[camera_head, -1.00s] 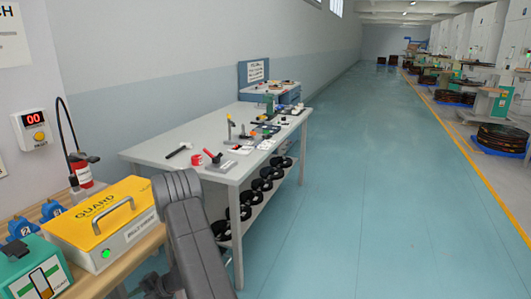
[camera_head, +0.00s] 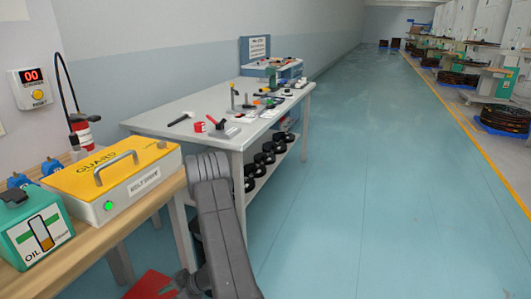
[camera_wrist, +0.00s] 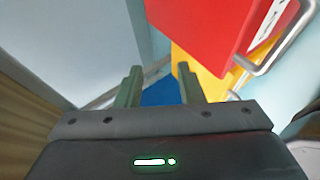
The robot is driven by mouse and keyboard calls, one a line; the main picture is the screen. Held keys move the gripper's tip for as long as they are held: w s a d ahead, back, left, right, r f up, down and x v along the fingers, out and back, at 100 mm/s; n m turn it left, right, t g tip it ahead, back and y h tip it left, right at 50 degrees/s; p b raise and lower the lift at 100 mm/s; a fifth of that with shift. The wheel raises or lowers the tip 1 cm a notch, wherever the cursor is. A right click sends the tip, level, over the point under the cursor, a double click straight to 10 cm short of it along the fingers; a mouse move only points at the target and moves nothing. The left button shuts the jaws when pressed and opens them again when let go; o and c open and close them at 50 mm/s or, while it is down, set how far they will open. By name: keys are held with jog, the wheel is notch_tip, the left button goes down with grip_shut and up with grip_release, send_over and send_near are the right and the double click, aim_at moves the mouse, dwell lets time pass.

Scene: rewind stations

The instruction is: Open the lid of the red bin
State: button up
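A red bin (camera_wrist: 205,28) fills the upper right of the wrist view, with a metal bar handle (camera_wrist: 283,42) and a white label strip on its right side. A red surface, likely the same bin, shows at the bottom edge of the head view (camera_head: 150,284), mostly cut off. My gripper (camera_wrist: 160,78) is open, its two green-grey fingers apart with nothing between them. The fingers are left of and below the handle in the wrist view and appear apart from it. I cannot tell whether the lid is shut.
A yellow bin (camera_wrist: 212,82) and a blue one (camera_wrist: 160,92) stand beside the red one. A wooden bench (camera_head: 110,236) with a yellow-topped guard box (camera_head: 115,168) is at left. A grey table (camera_head: 180,112) with tools stands ahead.

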notch_tip(320, 180, down, 9)
jog(key=s+d+y+b, duration=0.1)
jog(key=d+y+b, duration=0.1)
jog(key=b, duration=0.7)
jog(key=shift+d+n+t+y+b, duration=0.3)
jog(key=shift+d+n, duration=0.05)
jog(key=shift+n, duration=0.05)
jog(key=shift+f, duration=0.1)
jog(key=shift+s, duration=0.1)
